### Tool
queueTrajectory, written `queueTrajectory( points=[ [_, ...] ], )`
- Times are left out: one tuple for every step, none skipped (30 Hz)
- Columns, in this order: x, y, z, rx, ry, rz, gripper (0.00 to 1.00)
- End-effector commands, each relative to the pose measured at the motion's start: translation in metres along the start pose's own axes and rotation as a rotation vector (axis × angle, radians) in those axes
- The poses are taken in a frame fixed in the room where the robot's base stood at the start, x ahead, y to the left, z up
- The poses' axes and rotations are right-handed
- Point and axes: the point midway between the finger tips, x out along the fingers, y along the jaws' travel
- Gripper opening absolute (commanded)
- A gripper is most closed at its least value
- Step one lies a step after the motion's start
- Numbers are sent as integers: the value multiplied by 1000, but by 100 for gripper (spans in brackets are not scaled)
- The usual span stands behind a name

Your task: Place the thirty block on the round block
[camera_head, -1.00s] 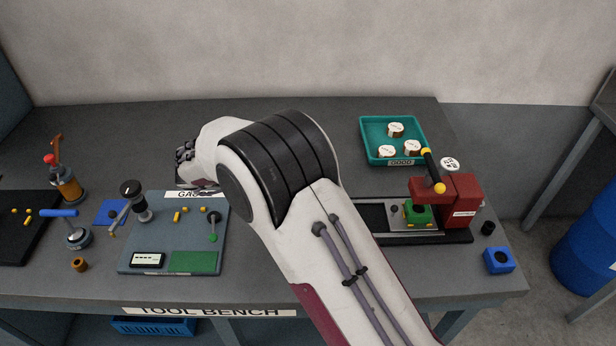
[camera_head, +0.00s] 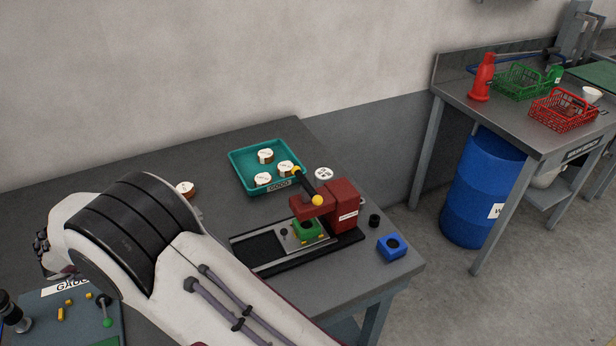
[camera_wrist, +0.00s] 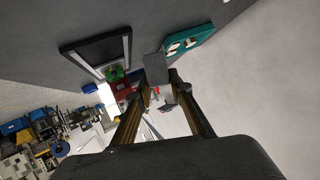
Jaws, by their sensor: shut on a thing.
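In the wrist view, my gripper (camera_wrist: 160,88) is shut on a small grey block (camera_wrist: 155,67) at its fingertips. I cannot read a number on it, so I cannot tell if it is the thirty block. In the head view my arm hides the gripper and what it holds. A blue block with a round dark hole (camera_head: 391,254) sits at the bench's right front corner, apart from my arm; I cannot tell whether it is the round block. A small black cylinder (camera_head: 374,221) stands just behind it.
A red press (camera_head: 339,207) with a green fixture (camera_head: 306,231) stands at the bench's right. Behind it is a teal tray (camera_head: 240,178) of several copper coils. A coil (camera_head: 186,188) lies beyond my arm. Another bench (camera_head: 520,118) and a blue barrel (camera_head: 478,190) are at right.

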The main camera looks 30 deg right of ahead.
Motion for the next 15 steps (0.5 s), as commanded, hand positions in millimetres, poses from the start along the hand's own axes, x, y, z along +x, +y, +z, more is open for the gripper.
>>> queueTrajectory(
  points=[
    [1,-7,-2,-10,-5,-19,0],
    [1,-11,-2,-18,-8,-31,0],
    [2,-17,-2,-32,-14,-49,0],
    [3,-22,-3,-42,-18,-65,0],
    [4,-27,-4,-53,-23,-81,0],
    [6,-34,-6,-70,-30,-104,0],
    [7,-40,-7,-83,-35,-124,0],
    [8,-45,-9,-96,-40,-142,0],
    [9,-53,-12,-113,-48,-170,0],
    [10,-59,-14,-127,-54,-191,0],
    [12,-64,-16,-140,-59,-210,0],
    [14,-71,-19,-159,-65,-237,0],
    [14,-76,-22,-171,-71,-258,0],
    [15,-80,-24,-185,-76,-278,0],
    [17,-86,-27,-201,-83,-303,0]
  ],
)
